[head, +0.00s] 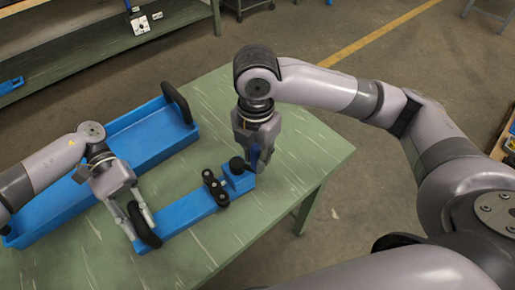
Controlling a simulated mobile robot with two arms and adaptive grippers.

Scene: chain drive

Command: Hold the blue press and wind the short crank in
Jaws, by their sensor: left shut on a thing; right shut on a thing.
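The blue press (185,213) lies on the green table as a long blue bar with a larger block at its right end. Black round parts (215,187) sit on it near that block. My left gripper (139,226) is shut on the black curved handle (145,226) at the bar's left end. My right gripper (258,163) points down at the right end block, shut on a small blue part (254,154) there. This part looks like the short crank, but the fingers hide most of it.
A long blue tray (157,148) with a black handle (177,102) lies behind the press, partly behind my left arm. The green table (310,150) is clear to the right and in front. A workbench (100,60) stands at the back left.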

